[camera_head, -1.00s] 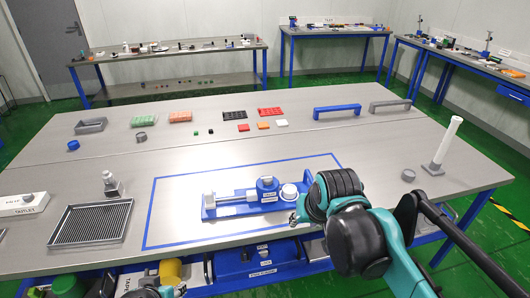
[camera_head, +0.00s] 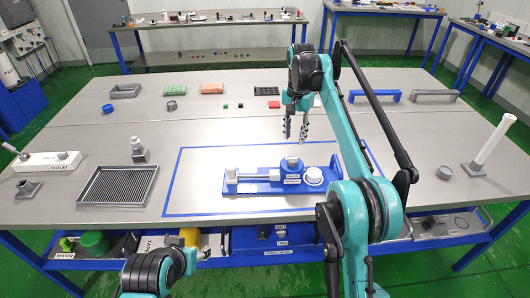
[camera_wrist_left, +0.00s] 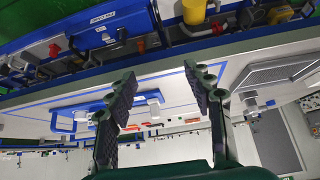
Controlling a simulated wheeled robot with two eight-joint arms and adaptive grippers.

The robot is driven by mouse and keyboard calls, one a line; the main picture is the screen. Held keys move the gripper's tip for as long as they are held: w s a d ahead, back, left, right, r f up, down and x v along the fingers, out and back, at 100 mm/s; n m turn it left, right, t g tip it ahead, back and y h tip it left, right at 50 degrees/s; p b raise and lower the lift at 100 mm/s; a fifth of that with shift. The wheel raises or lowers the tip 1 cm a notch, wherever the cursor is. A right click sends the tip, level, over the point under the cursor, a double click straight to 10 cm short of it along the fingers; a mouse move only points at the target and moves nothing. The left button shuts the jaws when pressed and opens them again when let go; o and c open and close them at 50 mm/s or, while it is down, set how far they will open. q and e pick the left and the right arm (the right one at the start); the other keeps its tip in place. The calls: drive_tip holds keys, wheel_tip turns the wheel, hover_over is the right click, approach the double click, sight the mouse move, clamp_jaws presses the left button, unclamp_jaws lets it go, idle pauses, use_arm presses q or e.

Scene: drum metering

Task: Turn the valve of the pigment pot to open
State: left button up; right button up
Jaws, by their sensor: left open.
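A blue fixture (camera_head: 245,187) lies inside the blue-taped rectangle on the table. It carries a horizontal grey-white cylinder, a blue pot (camera_head: 291,166) with a small label, and a round white cup (camera_head: 313,176). The label is too small to read, and I cannot make out a valve handle. My right gripper (camera_head: 296,137) is open and empty, fingers pointing down, in front of or above the pot in the picture and apart from it.
A ribbed grey tray (camera_head: 118,185) and a small bottle-like part (camera_head: 139,150) stand left of the taped area. A white tube on a stand (camera_head: 492,142) is at the right. A shelf with a blue box (camera_head: 262,237) and a yellow item (camera_head: 190,237) runs below the front edge.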

use_arm(q)
drive_tip(key=w+d+t, duration=0.1)
drive_tip(key=w+t, duration=0.2)
drive_tip(key=w, duration=1.2)
drive_tip(key=t, duration=0.3)
approach(231, 175)
drive_tip(key=x, duration=0.4)
drive_tip(key=shift+x, duration=4)
drive_tip(key=shift+r, duration=0.1)
